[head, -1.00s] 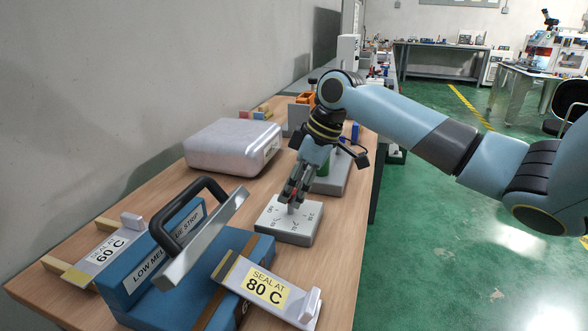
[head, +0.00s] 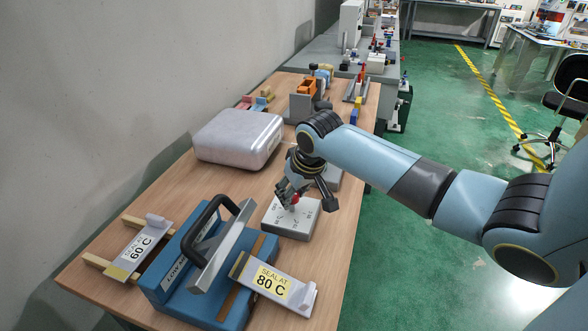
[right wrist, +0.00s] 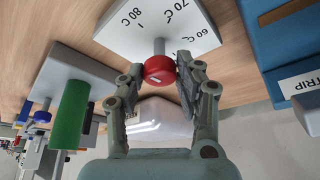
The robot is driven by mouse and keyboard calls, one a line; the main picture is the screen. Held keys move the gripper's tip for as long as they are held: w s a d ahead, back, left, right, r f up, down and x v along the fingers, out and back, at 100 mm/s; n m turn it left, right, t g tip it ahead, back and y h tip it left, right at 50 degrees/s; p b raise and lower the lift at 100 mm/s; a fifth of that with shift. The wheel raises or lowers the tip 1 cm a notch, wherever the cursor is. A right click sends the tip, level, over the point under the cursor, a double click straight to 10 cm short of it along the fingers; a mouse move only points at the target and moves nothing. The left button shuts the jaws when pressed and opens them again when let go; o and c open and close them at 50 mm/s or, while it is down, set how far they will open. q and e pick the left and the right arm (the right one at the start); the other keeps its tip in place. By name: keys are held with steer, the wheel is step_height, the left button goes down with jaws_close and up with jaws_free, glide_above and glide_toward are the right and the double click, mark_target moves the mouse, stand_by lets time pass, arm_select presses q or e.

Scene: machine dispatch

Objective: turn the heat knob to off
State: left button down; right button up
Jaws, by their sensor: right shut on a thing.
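The heat knob (right wrist: 159,71) is a red cap on a grey stem with a short white mark. It stands out from a pale dial box (head: 304,222) on the wooden bench; the box's face (right wrist: 150,30) in the right wrist view reads 80 C, 70 C and 60 C. My right gripper (head: 293,198) is at the knob, shut on it with one finger on each side (right wrist: 158,75). In the head view the fingers partly cover the knob and some dial marks. My left gripper is not in view.
A blue sealer (head: 190,275) with a black handle stands in front, with 60 C (head: 138,250) and 80 C (head: 270,282) sign blocks beside it. A silver case (head: 236,138) lies behind left. A green cylinder (right wrist: 70,115) stands close by. Bench surface between case and sealer is clear.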

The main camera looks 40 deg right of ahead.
steer(key=shift+w+r+m+h+p, duration=0.1)
steer(key=shift+m+h+p, duration=0.25)
steer(key=shift+m, duration=0.25)
steer(key=o, duration=1.1)
steer(key=shift+o, duration=0.2)
steer(key=v, duration=1.2)
